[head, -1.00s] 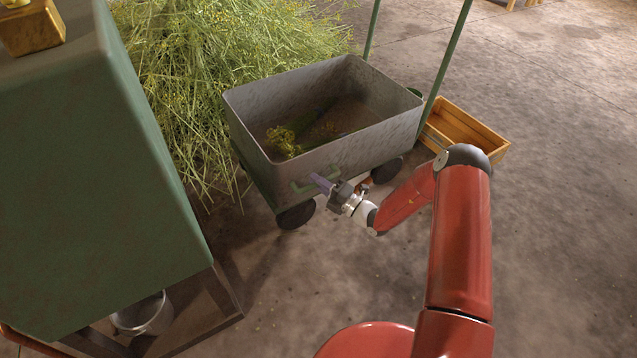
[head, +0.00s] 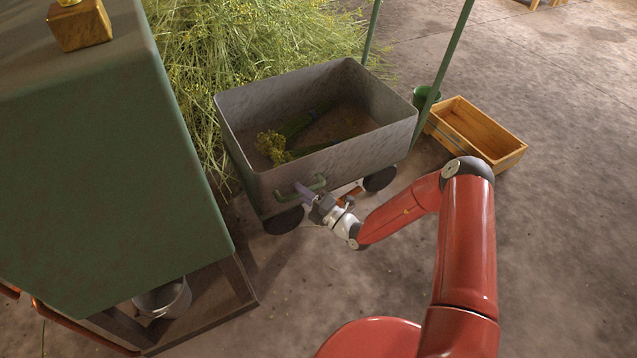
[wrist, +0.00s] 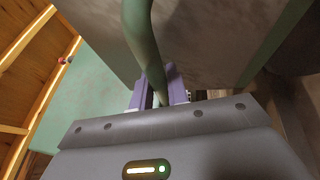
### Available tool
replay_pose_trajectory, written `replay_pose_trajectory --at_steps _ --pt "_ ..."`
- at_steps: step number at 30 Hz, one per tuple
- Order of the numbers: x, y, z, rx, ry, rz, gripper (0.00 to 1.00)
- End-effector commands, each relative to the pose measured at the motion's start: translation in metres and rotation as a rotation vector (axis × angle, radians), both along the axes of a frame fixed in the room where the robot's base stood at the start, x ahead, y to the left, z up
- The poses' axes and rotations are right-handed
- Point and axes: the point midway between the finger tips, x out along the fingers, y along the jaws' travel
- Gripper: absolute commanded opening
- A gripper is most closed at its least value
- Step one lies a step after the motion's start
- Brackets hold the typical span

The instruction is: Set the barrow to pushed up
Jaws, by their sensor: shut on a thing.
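The barrow (head: 340,152) is a grey metal tub on dark wheels, with a bundle of yellow-flowered herb lying inside it. A green bar handle (head: 317,184) is fixed to its near wall. My gripper (head: 304,190) is shut on this handle, low at the near side of the barrow. In the wrist view the green handle (wrist: 141,40) runs down between the purple fingers of my gripper (wrist: 159,92). The far side of the grip is hidden.
A large green cabinet-like body (head: 90,160) stands close on the left, with a metal bucket (head: 165,297) under it. Cut herb (head: 240,45) is heaped behind the barrow. A wooden crate (head: 505,160) and green posts stand right of it. Floor at right is clear.

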Motion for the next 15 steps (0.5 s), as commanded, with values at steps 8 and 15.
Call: replay_pose_trajectory --at_steps 8,15 --pt "-0.02 0.028 0.0 -0.001 0.003 0.003 0.0" --pt "-0.024 0.034 0.0 -0.001 0.001 0.004 0.0"
